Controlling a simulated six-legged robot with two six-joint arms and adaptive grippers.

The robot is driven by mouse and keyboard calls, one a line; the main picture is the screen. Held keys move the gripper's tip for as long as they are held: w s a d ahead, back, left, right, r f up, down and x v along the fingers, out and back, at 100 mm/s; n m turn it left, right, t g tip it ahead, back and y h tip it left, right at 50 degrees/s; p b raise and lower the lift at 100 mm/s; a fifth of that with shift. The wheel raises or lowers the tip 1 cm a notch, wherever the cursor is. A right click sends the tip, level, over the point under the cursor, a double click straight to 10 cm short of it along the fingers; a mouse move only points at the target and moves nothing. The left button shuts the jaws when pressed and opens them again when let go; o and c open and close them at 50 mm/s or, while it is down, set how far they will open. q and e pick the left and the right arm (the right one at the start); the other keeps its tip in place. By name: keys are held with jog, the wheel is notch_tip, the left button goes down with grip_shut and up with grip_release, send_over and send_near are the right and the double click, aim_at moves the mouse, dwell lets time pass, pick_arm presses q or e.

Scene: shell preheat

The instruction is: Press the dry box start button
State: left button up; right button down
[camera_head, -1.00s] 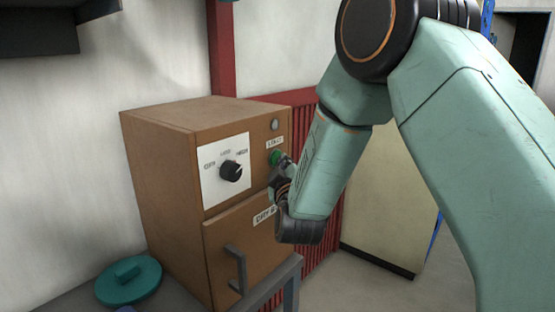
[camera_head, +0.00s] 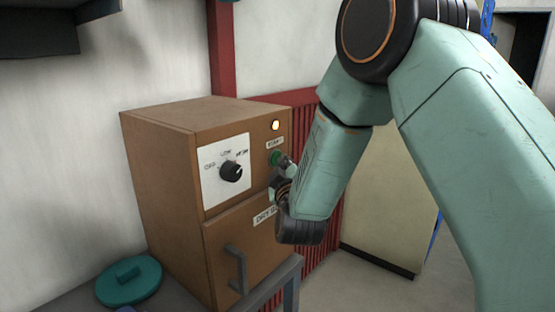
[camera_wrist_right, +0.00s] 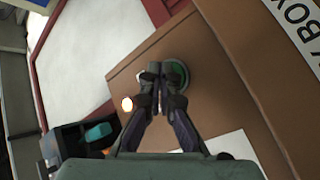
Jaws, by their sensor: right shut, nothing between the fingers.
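The brown dry box (camera_head: 160,165) stands against the wall, its door shut. The green start button (camera_head: 275,158) is on the upper right of its front, below a small lamp (camera_head: 275,126) that glows. In the right wrist view the button (camera_wrist_right: 183,75) shows partly behind the fingertips, and the lit lamp (camera_wrist_right: 127,104) lies to the left. My right gripper (camera_head: 287,164) is shut and empty, its tips at the button; whether they touch it I cannot tell. The gripper also shows in the right wrist view (camera_wrist_right: 160,72). My left gripper is not in view.
The box front carries a black dial (camera_head: 231,171) on a white plate and a grey door handle (camera_head: 236,268). A teal lid (camera_head: 129,281) lies at the lower left. A pale cabinet (camera_head: 385,205) stands behind my right arm.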

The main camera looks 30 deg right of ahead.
jog(key=shift+s+d, duration=0.3)
jog(key=shift+s, duration=0.25)
jog(key=s, duration=0.1)
jog(key=s+d+p, duration=0.1)
jog(key=s, duration=0.2)
jog(key=shift+s+d+p, duration=0.25)
jog(key=shift+d+p, duration=0.1)
jog(key=shift+d, duration=0.05)
dwell(0.7)
